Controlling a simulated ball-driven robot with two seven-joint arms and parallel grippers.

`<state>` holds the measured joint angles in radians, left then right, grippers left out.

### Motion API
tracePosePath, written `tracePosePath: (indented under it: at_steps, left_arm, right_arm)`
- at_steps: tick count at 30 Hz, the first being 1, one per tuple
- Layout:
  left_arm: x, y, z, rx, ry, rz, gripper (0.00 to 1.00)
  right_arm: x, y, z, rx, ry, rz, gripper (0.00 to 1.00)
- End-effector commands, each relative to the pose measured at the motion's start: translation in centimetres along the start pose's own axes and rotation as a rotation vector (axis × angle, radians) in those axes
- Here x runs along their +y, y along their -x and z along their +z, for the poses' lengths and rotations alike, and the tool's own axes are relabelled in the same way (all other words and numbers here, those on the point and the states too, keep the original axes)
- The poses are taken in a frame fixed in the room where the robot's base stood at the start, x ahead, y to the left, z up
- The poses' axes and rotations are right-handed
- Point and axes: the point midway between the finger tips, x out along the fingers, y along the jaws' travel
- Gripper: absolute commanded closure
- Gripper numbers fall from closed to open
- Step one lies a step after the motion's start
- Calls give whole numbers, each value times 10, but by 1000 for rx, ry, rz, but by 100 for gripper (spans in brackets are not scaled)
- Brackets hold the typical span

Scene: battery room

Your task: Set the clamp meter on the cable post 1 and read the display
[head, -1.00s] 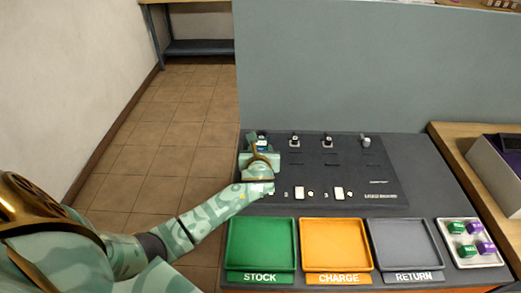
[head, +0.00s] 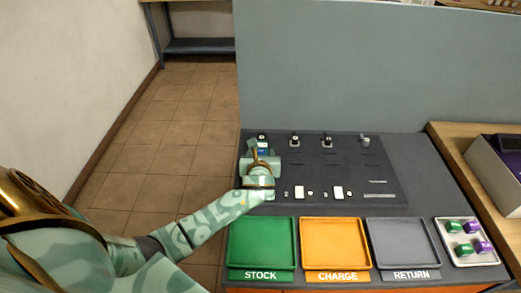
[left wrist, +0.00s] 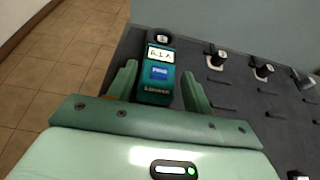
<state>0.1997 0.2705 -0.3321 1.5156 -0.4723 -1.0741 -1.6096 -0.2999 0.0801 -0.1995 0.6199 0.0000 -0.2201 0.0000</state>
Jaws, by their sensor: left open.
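The clamp meter (left wrist: 157,82), a teal body with a blue label and a white display, lies on the dark board with its head at the cable post 1 (left wrist: 162,37). Its display (left wrist: 160,54) shows small characters, seemingly "6.1 A", the first digit uncertain. In the head view the meter (head: 263,150) is partly hidden by my left gripper (head: 261,160). In the left wrist view my left gripper (left wrist: 159,72) is open, one finger on each side of the meter's lower body, with gaps visible. My right gripper is in neither view.
Further posts (head: 295,139) stand along the board's back edge to the right. Green STOCK (head: 231,245), orange CHARGE (head: 303,245) and grey RETURN (head: 374,245) trays lie in front. A white tray (head: 452,259) holds green and purple pieces. A grey partition (head: 380,65) rises behind.

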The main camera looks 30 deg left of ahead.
Motion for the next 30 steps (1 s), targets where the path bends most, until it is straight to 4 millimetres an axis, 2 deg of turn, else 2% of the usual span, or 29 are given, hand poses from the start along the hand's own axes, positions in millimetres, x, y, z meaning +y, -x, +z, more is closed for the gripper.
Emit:
tracePosePath:
  at_steps: [1,18,30]
  left_arm:
    - [0,7,5,0,1,-1,49]
    - [0,62,4,0,1,0,49]
    - [0,92,2,-1,2,0,49]
  right_arm:
    - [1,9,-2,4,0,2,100]
    - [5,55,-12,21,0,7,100]
    - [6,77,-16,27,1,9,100]
